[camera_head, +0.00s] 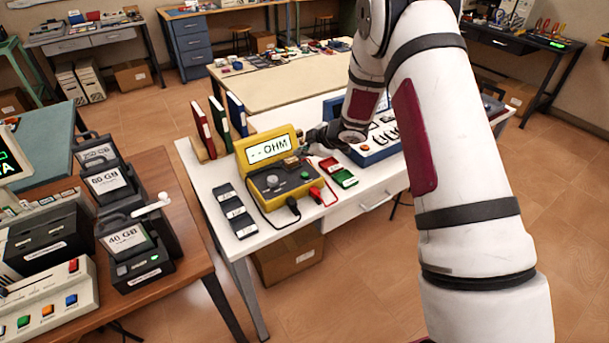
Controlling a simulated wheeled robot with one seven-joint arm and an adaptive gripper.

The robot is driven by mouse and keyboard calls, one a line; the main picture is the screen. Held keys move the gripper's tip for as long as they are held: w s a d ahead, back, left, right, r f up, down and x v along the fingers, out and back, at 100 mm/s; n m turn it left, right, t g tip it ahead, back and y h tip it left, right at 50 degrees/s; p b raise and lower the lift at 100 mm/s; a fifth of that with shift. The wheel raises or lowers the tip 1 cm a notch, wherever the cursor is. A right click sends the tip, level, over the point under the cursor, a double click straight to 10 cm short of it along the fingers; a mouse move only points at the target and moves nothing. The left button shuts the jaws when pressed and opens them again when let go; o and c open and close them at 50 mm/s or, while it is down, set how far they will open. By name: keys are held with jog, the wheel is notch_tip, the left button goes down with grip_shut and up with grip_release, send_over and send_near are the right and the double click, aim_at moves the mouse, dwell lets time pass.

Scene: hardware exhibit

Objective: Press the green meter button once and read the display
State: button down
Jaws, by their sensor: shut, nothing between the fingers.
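The yellow meter (243,160) stands upright on the white table (205,180). Its lit display (269,148) reads "--OHM". My gripper (300,150) is shut and empty. It is just right of the display, above and behind the green button. I see no contact with the button. The gripper is small and dark here, and the wrist partly hides it.
A red and green part (338,172) lies right of the meter, and dark modules (234,209) lie left. Upright binders (219,122) stand behind. A blue box (375,150) is at the right.

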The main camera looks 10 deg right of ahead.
aim_at(303, 175)
jog(key=shift+f+b, duration=0.7)
jog(key=shift+f, duration=2.25)
jog(key=shift+f, duration=0.1)
jog(key=shift+f, duration=0.3)
jog(key=shift+f+b, duration=0.3)
jog(key=shift+f, duration=0.2)
jog(key=shift+r, duration=0.95)
jog(key=shift+r+p, duration=0.9)
jog(key=shift+r, duration=1.6)
